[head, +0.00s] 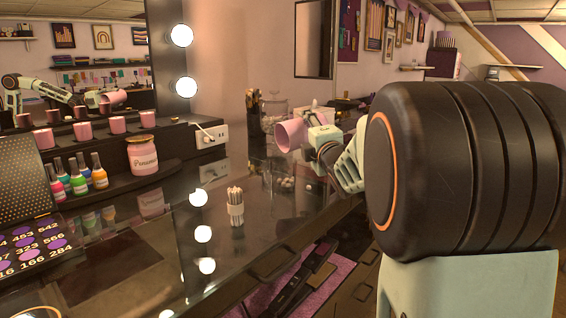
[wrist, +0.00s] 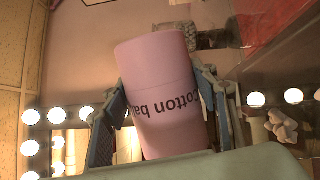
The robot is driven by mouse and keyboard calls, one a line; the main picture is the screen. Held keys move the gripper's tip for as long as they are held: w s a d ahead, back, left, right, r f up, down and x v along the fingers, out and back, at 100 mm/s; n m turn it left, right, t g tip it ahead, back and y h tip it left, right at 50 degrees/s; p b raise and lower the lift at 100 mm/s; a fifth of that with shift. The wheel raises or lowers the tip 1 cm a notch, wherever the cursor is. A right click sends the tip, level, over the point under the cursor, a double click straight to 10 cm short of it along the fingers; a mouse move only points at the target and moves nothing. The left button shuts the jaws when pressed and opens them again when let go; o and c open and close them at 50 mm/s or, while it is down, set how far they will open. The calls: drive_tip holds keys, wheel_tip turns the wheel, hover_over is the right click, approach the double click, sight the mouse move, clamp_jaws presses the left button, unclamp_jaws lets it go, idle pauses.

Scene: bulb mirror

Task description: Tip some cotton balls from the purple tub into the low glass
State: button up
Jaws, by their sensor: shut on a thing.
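My gripper (head: 322,138) is shut on the purple tub (head: 290,134), which looks pink in this light. The tub is tipped well over on its side above the counter, its end pointing left in the head view. In the wrist view the tub (wrist: 165,95) sits between both fingers, its "cotton ba…" lettering upside down. The low glass (head: 284,184) appears to be on the dark glossy counter below the tub, with white cotton balls in or around it. White lumps like cotton balls (wrist: 283,125) show at right in the wrist view. The tub's inside is hidden.
A bundle of cotton swabs (head: 236,206) stands on the counter front left of the glass. A lidded glass jar (head: 273,112) and brushes are behind the tub. Nail polish bottles (head: 82,174), a pink jar (head: 142,155) and a lit mirror (head: 75,80) are at left.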

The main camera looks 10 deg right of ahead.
drive_tip(key=shift+s+a+r+n+b, duration=0.1)
drive_tip(key=shift+a+r+n+b, duration=0.25)
drive_tip(key=shift+n+b, duration=0.65)
idle(1.0)
